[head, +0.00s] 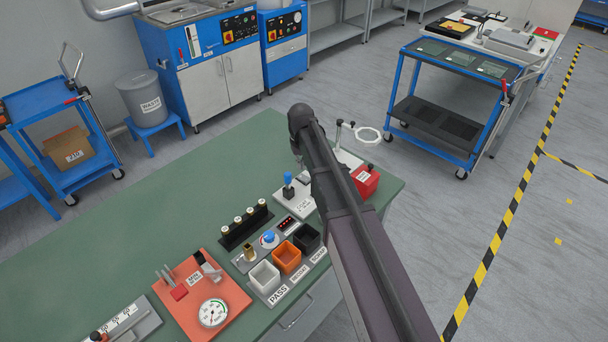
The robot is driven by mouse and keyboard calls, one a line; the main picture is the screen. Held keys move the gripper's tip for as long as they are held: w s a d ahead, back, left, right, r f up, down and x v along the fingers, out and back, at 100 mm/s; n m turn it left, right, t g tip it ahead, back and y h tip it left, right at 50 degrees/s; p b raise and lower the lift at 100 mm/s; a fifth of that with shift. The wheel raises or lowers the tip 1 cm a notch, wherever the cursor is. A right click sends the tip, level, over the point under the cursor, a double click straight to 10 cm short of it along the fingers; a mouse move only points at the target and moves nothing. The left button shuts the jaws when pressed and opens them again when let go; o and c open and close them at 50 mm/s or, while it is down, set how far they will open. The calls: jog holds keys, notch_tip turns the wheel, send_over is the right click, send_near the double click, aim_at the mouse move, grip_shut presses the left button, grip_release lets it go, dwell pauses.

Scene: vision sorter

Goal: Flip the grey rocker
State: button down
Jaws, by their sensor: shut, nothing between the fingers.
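An orange panel (234,290) lies on the green bench (150,240), near its front edge. A small grey piece (208,268) at the panel's back right corner looks like the grey rocker, but it is too small for me to tell which way it is tipped. A round white gauge (213,312), a red square piece (179,293) and thin grey prongs (166,275) share the panel. My arm crosses the picture from the lower right up to the middle. My gripper does not show; nothing of mine is seen touching the panel.
White, orange and black bins (264,277) stand right of the panel, with a dark rack of several vials (245,226) behind them. A slide scale (125,325) lies to the left. A red box (366,180) sits at the bench's right end. The bench's back left is clear.

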aim_at(301, 177)
jog(key=shift+r+p, duration=1.4)
jog(key=shift+r, duration=0.25)
jog(key=shift+s, duration=0.1)
jog(key=s+d+m, duration=0.1)
jog(key=s+d, duration=0.6)
jog(key=s, duration=0.3)
jog(key=s+d+m, duration=0.2)
jog(key=s+d, duration=0.6)
jog(key=s, duration=0.3)
jog(key=shift+s+d, duration=0.15)
jog(key=shift+s, duration=0.15)
